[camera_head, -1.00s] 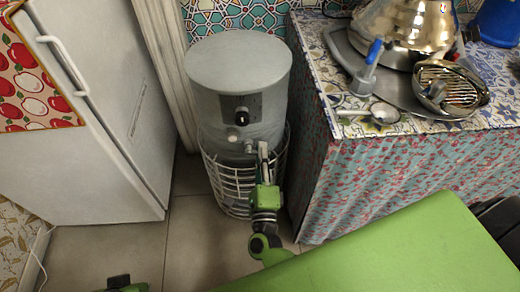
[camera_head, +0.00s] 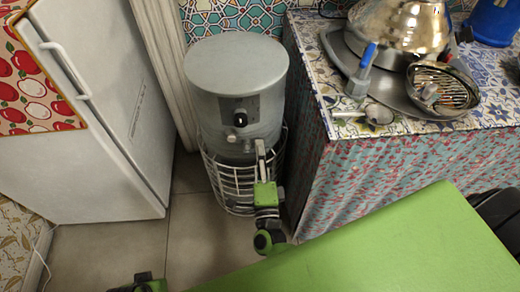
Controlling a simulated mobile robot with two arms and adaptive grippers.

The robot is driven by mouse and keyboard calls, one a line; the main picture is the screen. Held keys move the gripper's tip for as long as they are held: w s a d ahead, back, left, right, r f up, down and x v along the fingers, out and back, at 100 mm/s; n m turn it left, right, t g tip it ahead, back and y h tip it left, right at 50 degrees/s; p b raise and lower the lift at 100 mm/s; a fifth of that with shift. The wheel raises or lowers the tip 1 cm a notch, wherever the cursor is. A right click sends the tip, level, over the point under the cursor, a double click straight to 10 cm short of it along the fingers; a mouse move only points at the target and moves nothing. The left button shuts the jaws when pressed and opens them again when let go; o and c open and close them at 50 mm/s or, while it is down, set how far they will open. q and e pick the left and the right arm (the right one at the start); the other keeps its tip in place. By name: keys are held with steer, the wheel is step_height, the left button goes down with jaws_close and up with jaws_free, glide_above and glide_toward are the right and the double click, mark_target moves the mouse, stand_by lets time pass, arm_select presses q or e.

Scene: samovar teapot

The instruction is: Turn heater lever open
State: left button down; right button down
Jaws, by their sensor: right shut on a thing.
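A grey cylindrical heater (camera_head: 236,80) stands on the floor in a white wire cage (camera_head: 230,180). Its front has a dark panel with a black knob (camera_head: 240,119) and a pale knob (camera_head: 232,138) below it. A small metal fitting, which looks like the lever (camera_head: 247,147), sits lower on the front, partly hidden by my gripper. My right gripper (camera_head: 260,150) reaches up from below and is shut on this lever; its fingertips hide much of it. My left gripper (camera_head: 140,284) is only partly in view at the bottom edge, and its fingers cannot be made out.
A white fridge (camera_head: 85,110) stands at the left. A cloth-covered table (camera_head: 400,175) at the right is close beside the heater and carries a samovar (camera_head: 400,25) and a tray. Free floor (camera_head: 185,235) lies between fridge and heater.

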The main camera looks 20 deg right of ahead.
steer(key=c, duration=2.1)
jaws_free()
steer(key=v, duration=1.2)
